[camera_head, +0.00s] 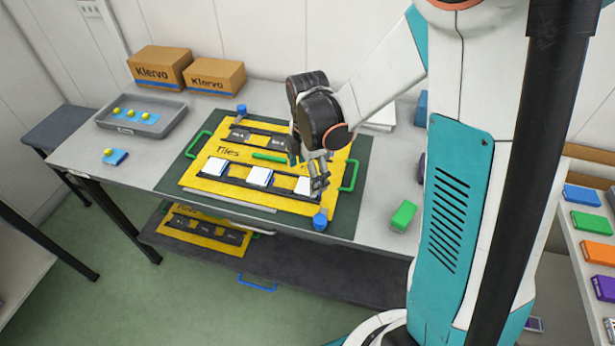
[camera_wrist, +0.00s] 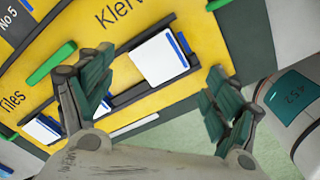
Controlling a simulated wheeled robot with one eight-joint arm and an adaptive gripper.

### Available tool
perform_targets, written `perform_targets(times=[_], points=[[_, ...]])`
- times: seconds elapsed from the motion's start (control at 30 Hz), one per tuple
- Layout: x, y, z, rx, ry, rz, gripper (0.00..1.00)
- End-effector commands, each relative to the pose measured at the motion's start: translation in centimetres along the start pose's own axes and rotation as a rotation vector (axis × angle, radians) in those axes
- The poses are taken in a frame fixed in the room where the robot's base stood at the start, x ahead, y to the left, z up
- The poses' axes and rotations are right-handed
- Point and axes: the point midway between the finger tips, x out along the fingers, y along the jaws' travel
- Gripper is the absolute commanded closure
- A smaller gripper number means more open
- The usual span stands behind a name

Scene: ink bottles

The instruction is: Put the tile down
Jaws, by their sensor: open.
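The yellow board (camera_head: 205,184), lettered "Tiles", lies on a dark green mat on the table. Its front row holds white tiles: a left one (camera_head: 215,166), a middle one (camera_head: 259,176) and a right one (camera_head: 303,186). My gripper (camera_head: 310,172) is over the right end of this row. In the wrist view its fingers (camera_wrist: 158,100) are spread wide and empty. A white tile (camera_wrist: 160,58) with a blue edge lies in the dark strip beyond the fingertips, apart from them.
A green bar (camera_head: 270,157) lies on the board. Blue knobs (camera_head: 320,219) stand at its edges. A grey tray (camera_head: 140,118) with yellow-topped items and cardboard boxes (camera_head: 160,68) stand at the back left. A green block (camera_head: 403,215) is to the right.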

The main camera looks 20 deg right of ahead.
Motion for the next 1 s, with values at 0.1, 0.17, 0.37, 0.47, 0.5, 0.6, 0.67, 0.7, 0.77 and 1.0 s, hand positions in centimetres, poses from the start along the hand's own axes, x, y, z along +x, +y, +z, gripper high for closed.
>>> perform_targets(times=[0.1, 0.17, 0.37, 0.47, 0.5, 0.6, 0.67, 0.7, 0.77, 1.0], points=[[-3.1, -0.1, 0.0, 0.0, 0.0, 0.0, 0.18], [-4.2, 0.0, 0.0, 0.0, 0.0, 0.0, 0.18], [-7.2, 0.0, 0.0, 0.0, 0.0, 0.0, 0.18], [-8.0, 0.0, 0.0, 0.0, 0.0, 0.0, 0.18], [-8.2, 0.0, 0.0, 0.001, 0.0, 0.001, 0.18], [-8.9, -0.3, -0.1, 0.029, -0.002, 0.011, 0.18], [-9.7, -0.7, -0.1, 0.075, -0.003, 0.027, 0.18], [-10.3, -1.0, -0.2, 0.119, -0.004, 0.044, 0.18], [-11.4, -1.7, -0.3, 0.202, -0.004, 0.074, 0.18], [-15.9, -5.3, -0.8, 0.615, 0.034, 0.225, 0.18]])
